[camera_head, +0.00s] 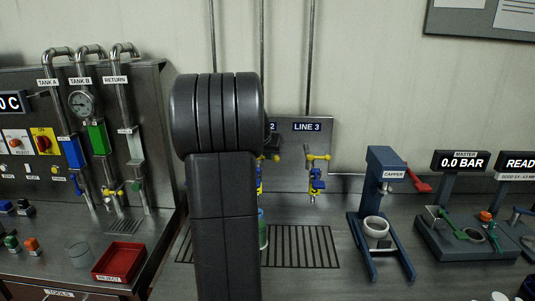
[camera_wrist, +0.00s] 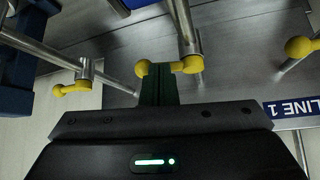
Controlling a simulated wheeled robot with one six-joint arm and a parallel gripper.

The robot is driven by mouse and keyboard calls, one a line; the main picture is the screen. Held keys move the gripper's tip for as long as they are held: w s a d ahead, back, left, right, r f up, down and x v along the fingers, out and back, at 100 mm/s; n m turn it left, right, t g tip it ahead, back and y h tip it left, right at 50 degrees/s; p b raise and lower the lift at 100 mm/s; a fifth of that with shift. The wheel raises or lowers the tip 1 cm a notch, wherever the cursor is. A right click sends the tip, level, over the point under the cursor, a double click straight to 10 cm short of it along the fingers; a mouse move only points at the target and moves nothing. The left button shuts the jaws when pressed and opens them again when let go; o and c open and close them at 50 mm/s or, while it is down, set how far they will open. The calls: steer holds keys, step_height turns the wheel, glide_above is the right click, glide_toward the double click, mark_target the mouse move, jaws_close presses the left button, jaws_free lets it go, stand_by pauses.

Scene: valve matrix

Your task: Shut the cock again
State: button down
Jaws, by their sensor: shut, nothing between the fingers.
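In the wrist view, a cock with a yellow knobbed handle (camera_wrist: 184,66) on a metal stem is right at my gripper's fingertips (camera_wrist: 158,70). The dark green fingers are together and empty, beside the handle's left knob; I cannot tell if they touch it. Another yellow handle (camera_wrist: 72,88) is at the left, and a yellow knob (camera_wrist: 300,46) is at the right. An upside-down LINE 1 label (camera_wrist: 290,108) lies right of the gripper. In the head view, my arm hides my gripper and much of the valve panel (camera_head: 325,137). The LINE 3 cock (camera_head: 316,172) shows right of the arm.
In the head view, a tank panel (camera_head: 60,120) with pipes stands left, with a red tray (camera_head: 117,262) and a glass (camera_head: 79,254) before it. A capper (camera_head: 385,210) stands right, beside a gauge station reading 0.0 BAR (camera_head: 461,163). A drain grate (camera_head: 303,247) lies below the panel.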

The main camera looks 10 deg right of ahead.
steer(key=shift+w+d+f+b, duration=0.25)
steer(key=shift+w+d+b, duration=0.3)
steer(key=shift+b, duration=0.3)
steer(key=shift+a+f, duration=0.15)
steer(key=s+d+b+v, duration=0.1)
steer(key=v, duration=1.3)
steer(key=shift+s+d+f+b, duration=0.2)
steer(key=shift+s+f+b, duration=0.1)
steer(key=shift+s, duration=0.15)
